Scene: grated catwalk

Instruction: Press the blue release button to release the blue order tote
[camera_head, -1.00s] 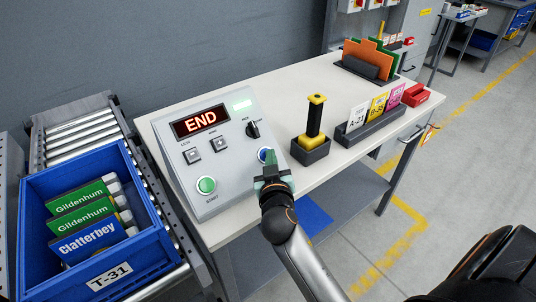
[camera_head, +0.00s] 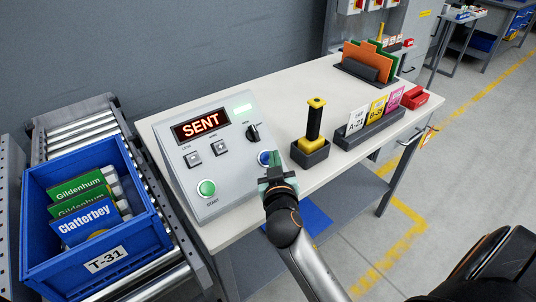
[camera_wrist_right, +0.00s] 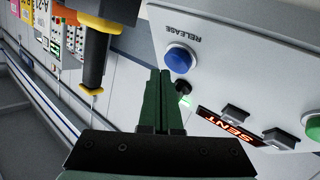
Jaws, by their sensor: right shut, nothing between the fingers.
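The blue release button (camera_head: 264,157) is on the right side of the grey control panel (camera_head: 222,177). It also shows in the right wrist view (camera_wrist_right: 179,59), labelled RELEASE, with its blue cap uncovered. My right gripper (camera_head: 274,160) is shut and empty. In the wrist view its green fingers (camera_wrist_right: 158,100) lie together beside the button, apart from it. The panel display (camera_head: 201,126) reads SENT. The blue order tote (camera_head: 95,262), labelled T-31, sits on the roller conveyor (camera_head: 75,120) at the left and holds books. My left gripper is not in view.
A black-and-yellow handled tool (camera_head: 314,122) stands in a grey holder right of the panel, close to my right gripper. Farther right are a card rack (camera_head: 372,130) and a red box (camera_head: 415,97). The table's back middle (camera_head: 280,95) is clear.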

